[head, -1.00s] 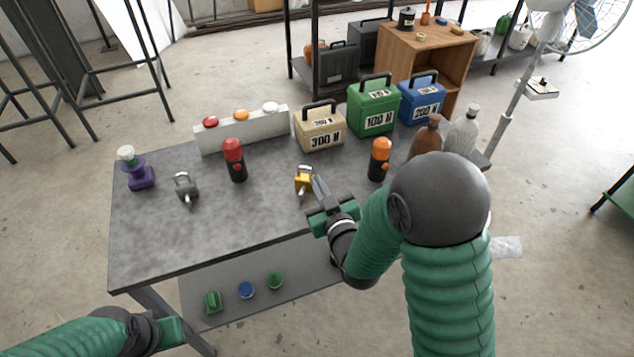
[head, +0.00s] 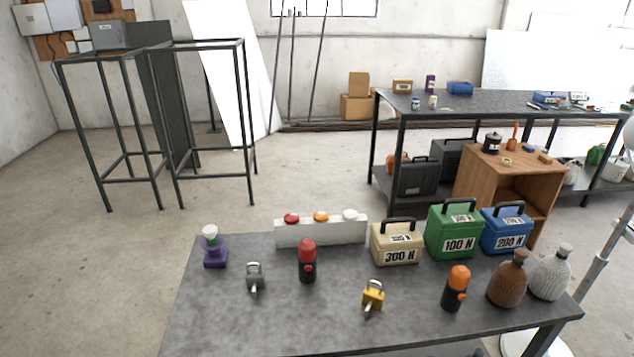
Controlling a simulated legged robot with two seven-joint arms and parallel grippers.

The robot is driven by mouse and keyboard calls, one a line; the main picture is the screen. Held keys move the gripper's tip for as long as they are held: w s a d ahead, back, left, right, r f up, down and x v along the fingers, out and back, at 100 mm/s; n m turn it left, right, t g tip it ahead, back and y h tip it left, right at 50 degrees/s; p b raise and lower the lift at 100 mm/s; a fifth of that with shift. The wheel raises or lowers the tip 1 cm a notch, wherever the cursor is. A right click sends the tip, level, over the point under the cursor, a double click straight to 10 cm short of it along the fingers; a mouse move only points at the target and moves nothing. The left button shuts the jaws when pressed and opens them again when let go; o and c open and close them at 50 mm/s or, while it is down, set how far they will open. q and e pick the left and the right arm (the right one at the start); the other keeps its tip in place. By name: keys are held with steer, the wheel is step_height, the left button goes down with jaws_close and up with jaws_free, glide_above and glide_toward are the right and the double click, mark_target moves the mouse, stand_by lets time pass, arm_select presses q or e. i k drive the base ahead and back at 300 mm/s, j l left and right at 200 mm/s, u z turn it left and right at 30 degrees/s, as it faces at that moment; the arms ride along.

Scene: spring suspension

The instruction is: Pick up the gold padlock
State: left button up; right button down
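The gold padlock (head: 372,296) sits on the grey table (head: 225,318) near its front edge, right of the middle, with a key in its underside pointing toward me. A grey padlock (head: 255,278) of like shape sits to its left. Neither of my grippers nor my arms shows in the head view now, so their state cannot be seen. Nothing is touching the gold padlock in view.
A red-topped black device (head: 307,262) and an orange-topped one (head: 455,288) flank the gold padlock. Behind are beige (head: 397,243), green (head: 454,231) and blue (head: 506,230) weight boxes, and a white button panel (head: 321,232). Brown (head: 507,282) and grey (head: 549,275) bottles stand at right.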

mark_target(372, 295)
steer(key=i+l+u, duration=0.25)
steer(key=i, duration=0.15)
steer(key=i+l+u, duration=0.25)
steer(key=i+l, duration=0.05)
steer(key=i, duration=0.1)
